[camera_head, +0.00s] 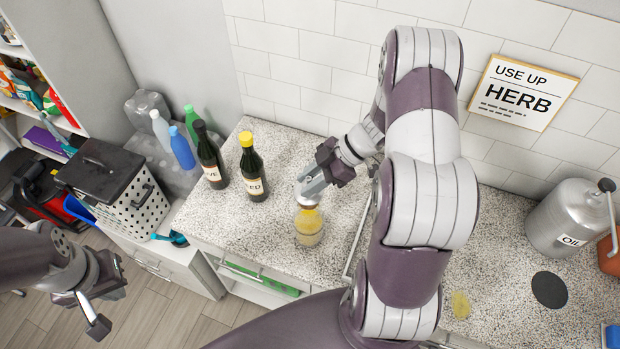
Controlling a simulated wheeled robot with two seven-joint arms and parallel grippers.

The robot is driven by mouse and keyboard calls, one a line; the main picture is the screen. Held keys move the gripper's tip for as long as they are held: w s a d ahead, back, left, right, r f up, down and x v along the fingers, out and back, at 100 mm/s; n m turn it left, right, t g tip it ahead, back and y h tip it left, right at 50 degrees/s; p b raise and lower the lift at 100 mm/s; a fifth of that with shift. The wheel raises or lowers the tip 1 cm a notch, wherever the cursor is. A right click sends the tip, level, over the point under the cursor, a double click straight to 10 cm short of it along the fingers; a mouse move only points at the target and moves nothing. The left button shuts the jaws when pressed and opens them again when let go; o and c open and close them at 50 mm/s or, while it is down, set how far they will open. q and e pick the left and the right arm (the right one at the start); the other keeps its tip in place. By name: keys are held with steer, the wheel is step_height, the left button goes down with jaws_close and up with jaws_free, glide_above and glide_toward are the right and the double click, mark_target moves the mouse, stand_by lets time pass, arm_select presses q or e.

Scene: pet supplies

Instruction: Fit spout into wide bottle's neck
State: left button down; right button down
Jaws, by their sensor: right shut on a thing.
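The wide bottle (309,229) is clear glass with yellow contents and stands upright on the speckled counter near its front edge. My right gripper (308,190) is directly above its neck, pointing down and to the left. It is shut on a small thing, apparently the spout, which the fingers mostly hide. I cannot tell whether the spout is in the neck or just above it. My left gripper (101,308) is open and empty at the lower left, over the floor and well away from the counter.
Two dark bottles, one black-capped (211,158) and one yellow-capped (252,168), stand left of the wide bottle. A white perforated bin (128,208) is further left. A metal oil can (572,222) and a dark round disc (549,290) are at the right. Counter between dark bottles and wide bottle is clear.

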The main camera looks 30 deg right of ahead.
steer(key=shift+s, duration=0.1)
steer(key=shift+w+p, duration=0.25)
steer(key=shift+p, duration=0.2)
steer(key=shift+s, duration=0.1)
stand_by(0.4)
steer(key=shift+s+r+p, duration=0.1)
steer(key=shift+p, duration=0.35)
steer(key=shift+f+b, duration=1.6)
steer(key=shift+f, duration=1.15)
